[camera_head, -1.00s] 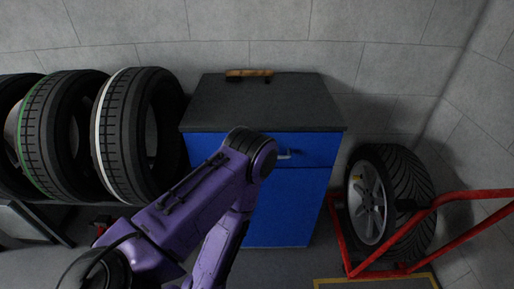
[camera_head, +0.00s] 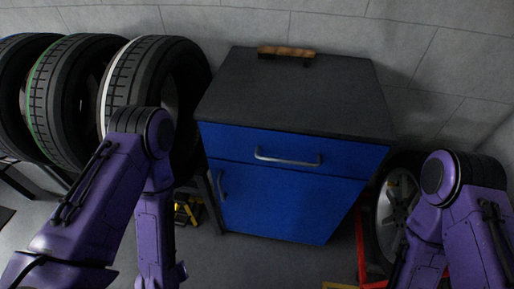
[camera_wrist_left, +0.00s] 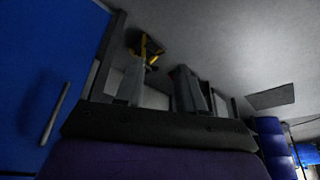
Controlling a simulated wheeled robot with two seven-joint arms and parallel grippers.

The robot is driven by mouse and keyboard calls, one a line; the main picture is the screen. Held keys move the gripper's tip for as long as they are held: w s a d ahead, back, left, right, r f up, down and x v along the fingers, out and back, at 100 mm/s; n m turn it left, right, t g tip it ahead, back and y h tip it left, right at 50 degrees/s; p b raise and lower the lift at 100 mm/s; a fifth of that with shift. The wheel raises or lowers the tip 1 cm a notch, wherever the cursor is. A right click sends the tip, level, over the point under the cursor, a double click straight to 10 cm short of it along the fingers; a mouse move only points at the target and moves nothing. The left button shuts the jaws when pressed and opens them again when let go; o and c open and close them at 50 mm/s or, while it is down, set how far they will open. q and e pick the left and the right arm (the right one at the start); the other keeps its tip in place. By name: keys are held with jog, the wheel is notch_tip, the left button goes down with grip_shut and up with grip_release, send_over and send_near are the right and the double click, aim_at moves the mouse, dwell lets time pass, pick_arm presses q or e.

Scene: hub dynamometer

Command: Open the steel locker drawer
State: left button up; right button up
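The locker (camera_head: 285,205) is a blue cabinet with a dark top. Its drawer (camera_head: 340,158) is the upper front panel and looks flush with the front. A grey horizontal drawer handle (camera_head: 287,161) sits on it. Below is a door with an upright handle (camera_head: 221,185), and a blue front with a similar handle shows at left in the left wrist view (camera_wrist_left: 55,115). My left gripper (camera_wrist_left: 160,72) has its two fingers apart with nothing between them, near the locker's side. My right arm is at the right of the head view; its gripper is out of frame.
Tyres (camera_head: 150,85) stand on a rack left of the locker. A wheel (camera_head: 398,205) in a red frame stands at the right, partly behind my right arm. A yellow-and-black object (camera_head: 187,209) lies low beside the locker. A wooden-handled brush (camera_head: 286,52) lies on top.

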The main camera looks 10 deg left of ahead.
pick_arm(q)
jog(key=w+d+n+t+h, duration=0.1)
jog(key=w+d+h, duration=0.2)
jog(key=w+d, duration=0.2)
jog(key=n+t+h, duration=0.3)
jog(key=t+h, duration=0.4)
jog(key=h, duration=0.4)
send_near(287, 160)
jog(key=x, duration=0.3)
jog(key=p+x, duration=0.1)
jog(key=x, duration=0.2)
jog(key=p+x, duration=0.1)
jog(key=x, duration=0.2)
jog(key=shift+f, duration=0.3)
jog(key=shift+w+d+f, duration=0.15)
jog(key=shift+w+d, duration=0.2)
jog(key=shift+d, duration=0.05)
grip_shut()
pick_arm(e)
jog(key=shift+w+a+r, duration=0.1)
jog(key=shift+w+r, duration=0.1)
jog(key=shift+r, duration=0.3)
jog(key=shift+w+a+r, duration=0.1)
jog(key=shift+w+r, duration=0.05)
jog(key=shift+r, duration=0.3)
